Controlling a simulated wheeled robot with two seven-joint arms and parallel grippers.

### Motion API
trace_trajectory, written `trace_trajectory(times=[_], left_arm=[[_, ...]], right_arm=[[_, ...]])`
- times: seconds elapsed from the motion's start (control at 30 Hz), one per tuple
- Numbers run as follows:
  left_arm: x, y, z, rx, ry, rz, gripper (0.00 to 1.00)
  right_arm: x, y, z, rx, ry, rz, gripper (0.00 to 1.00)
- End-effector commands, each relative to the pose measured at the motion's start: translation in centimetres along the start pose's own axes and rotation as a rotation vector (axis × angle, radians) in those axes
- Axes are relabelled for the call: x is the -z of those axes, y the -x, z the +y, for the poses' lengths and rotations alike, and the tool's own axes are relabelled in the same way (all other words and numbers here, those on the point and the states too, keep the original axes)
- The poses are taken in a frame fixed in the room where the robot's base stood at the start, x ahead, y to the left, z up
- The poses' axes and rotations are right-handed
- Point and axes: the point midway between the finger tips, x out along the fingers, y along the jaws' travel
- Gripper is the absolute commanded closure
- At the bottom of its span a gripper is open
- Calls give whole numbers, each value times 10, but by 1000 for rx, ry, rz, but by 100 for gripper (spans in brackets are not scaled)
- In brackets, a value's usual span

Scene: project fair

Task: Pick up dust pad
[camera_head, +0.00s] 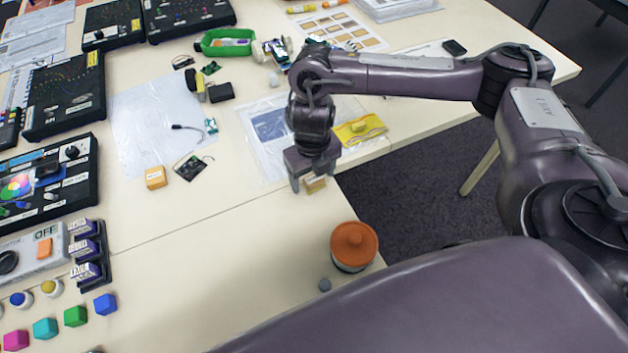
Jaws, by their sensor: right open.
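My right gripper (312,178) points down at the table's right edge, with its two fingers apart. A small tan and orange block (316,185) sits right below and between or just behind the fingers; they partly hide it. I cannot tell whether they touch it. A yellow pad-like piece (362,127) lies on a yellow cloth or packet near the table edge, to the right of the gripper. I cannot tell for sure which of these is the dust pad. My left gripper is not in view.
A similar orange block (155,177) lies to the left. Control boards (63,97) and coloured cubes (75,316) fill the left side. The middle table (215,245) is clear.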

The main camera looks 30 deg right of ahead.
Motion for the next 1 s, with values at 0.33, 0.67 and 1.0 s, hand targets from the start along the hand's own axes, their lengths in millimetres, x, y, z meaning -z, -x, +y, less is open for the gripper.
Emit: trace_trajectory(times=[0.33,0.67,1.0], left_arm=[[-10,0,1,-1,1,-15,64],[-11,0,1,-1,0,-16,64],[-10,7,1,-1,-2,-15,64]], right_arm=[[0,1,0,-1,0,0,55],[0,1,0,-1,0,0,77],[-2,22,0,0,3,-5,77]])
